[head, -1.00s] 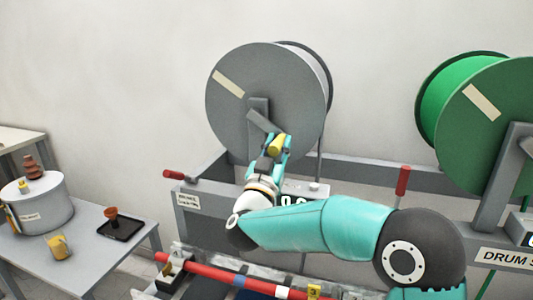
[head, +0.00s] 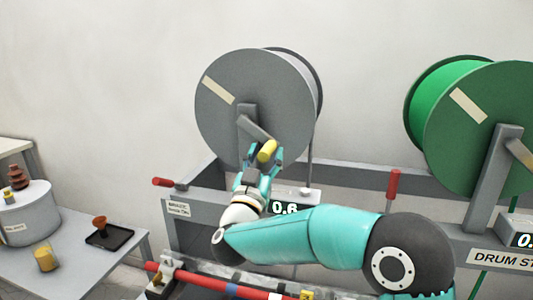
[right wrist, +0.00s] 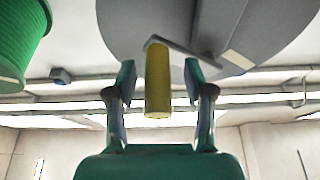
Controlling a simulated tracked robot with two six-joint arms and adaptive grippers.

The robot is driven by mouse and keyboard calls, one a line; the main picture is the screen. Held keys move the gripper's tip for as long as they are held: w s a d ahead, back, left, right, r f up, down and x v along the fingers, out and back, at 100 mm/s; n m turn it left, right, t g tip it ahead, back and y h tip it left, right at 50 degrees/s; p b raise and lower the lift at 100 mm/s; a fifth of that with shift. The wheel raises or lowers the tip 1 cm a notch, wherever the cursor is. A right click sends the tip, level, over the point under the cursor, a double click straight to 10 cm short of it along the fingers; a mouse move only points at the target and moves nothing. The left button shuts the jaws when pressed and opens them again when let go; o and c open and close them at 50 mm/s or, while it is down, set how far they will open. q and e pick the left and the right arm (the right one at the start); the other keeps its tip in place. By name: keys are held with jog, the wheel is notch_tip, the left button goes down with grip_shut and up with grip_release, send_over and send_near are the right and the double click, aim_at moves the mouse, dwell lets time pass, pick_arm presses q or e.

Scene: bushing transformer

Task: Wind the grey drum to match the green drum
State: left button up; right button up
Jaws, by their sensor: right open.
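The grey drum (head: 235,125) stands on a frame at centre, with a beige strip at its upper left. Its crank arm (head: 258,128) slants down right to a yellow handle (head: 267,151). My right gripper (head: 264,158) is at this handle from below. In the right wrist view the yellow handle (right wrist: 158,85) stands between the open fingers, with a gap on both sides. The counter (head: 286,208) below the grey drum reads 0.6. The green drum (head: 490,140) is at the right with a similar strip, slanting like the grey one's. Its counter (head: 524,240) is cut off after "0.". My left gripper is out of view.
Red-handled levers (head: 394,184) stand on the frame. A red bar (head: 200,280) crosses the front below my right arm. A side table (head: 90,265) at left holds a grey pot, a yellow mug and a black tray. The wall behind is bare.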

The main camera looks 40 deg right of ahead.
jog(key=v, duration=1.1)
jog(key=shift+d, duration=0.15)
